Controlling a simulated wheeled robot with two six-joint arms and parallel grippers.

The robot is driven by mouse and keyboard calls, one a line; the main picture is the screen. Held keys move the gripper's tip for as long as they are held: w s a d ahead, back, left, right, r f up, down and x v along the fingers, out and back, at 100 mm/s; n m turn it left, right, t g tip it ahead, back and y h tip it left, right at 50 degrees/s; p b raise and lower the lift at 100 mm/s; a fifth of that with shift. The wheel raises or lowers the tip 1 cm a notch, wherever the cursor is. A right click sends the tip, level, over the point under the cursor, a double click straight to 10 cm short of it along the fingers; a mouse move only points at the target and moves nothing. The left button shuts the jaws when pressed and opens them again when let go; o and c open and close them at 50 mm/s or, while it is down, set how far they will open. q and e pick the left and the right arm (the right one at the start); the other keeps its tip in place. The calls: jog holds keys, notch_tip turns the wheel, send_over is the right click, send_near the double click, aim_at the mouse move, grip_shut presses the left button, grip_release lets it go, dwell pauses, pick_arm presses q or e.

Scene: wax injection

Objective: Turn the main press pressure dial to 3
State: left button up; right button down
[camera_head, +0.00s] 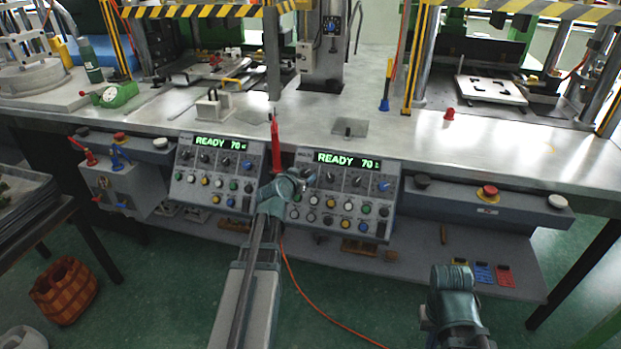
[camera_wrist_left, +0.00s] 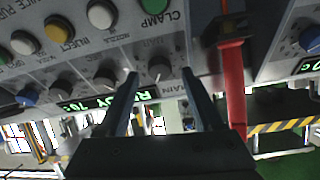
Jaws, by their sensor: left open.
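The main dial (camera_wrist_left: 160,68) is a dark round knob above the word MAIN, which reads upside down in the left wrist view. It belongs to the right control panel (camera_head: 336,219), whose green display reads READY 70. My left gripper (camera_wrist_left: 160,73) is open, with one finger on each side of the dial and its tips near the panel face. I cannot tell whether they touch the knob, and its setting is too small to read. In the head view my left gripper (camera_head: 304,182) is at the panel's upper left and partly covers the dial there.
A similar left panel (camera_head: 213,176) stands beside it. A red-handled tool (camera_head: 275,150) rises between the panels, close to my left gripper; it also shows in the left wrist view (camera_wrist_left: 234,85). A red button (camera_head: 487,193) sits on the bench front at right. An orange cable hangs below.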

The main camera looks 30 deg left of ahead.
pick_arm(q)
jog(key=shift+w+a+f, duration=0.1)
jog(key=shift+w+f, duration=0.15)
jog(key=shift+w, duration=0.4)
grip_shut()
